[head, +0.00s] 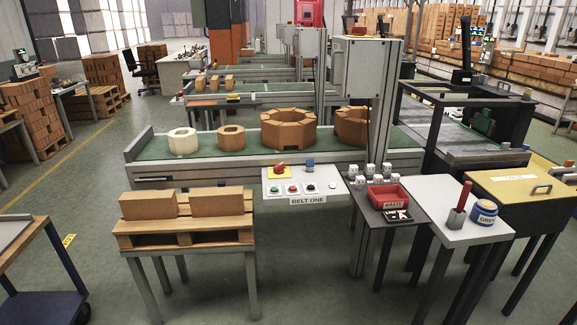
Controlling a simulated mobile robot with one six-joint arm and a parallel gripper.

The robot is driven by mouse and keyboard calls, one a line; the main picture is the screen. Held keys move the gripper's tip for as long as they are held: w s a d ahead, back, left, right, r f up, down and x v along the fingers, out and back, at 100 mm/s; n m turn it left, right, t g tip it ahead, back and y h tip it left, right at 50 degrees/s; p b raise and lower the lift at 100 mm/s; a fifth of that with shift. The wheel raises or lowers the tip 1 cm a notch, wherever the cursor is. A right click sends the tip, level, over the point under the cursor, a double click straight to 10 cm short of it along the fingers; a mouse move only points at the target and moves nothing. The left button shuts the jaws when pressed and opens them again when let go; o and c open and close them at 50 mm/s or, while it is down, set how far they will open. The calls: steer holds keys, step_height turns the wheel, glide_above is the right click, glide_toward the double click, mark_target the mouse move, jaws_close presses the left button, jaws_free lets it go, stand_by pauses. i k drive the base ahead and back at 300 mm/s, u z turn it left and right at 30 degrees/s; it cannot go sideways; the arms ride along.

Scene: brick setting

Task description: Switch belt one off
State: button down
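A white control panel (322,175) labelled BELT ONE is fixed at the front edge of the nearest belt, at the picture's middle. The green belt (207,145) holds a pale ring (183,141), a tan ring (231,138) and two larger brick rings (289,128). Whether the belt runs cannot be told. My gripper is not in view.
A table with a pallet (184,232) and two bricks (216,202) stands front left of the panel. The floor (310,270) before the panel is clear.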

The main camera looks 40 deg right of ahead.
mark_target(279, 168)
steer(key=u, duration=0.1)
steer(key=i, duration=0.95)
steer(key=z, duration=0.1)
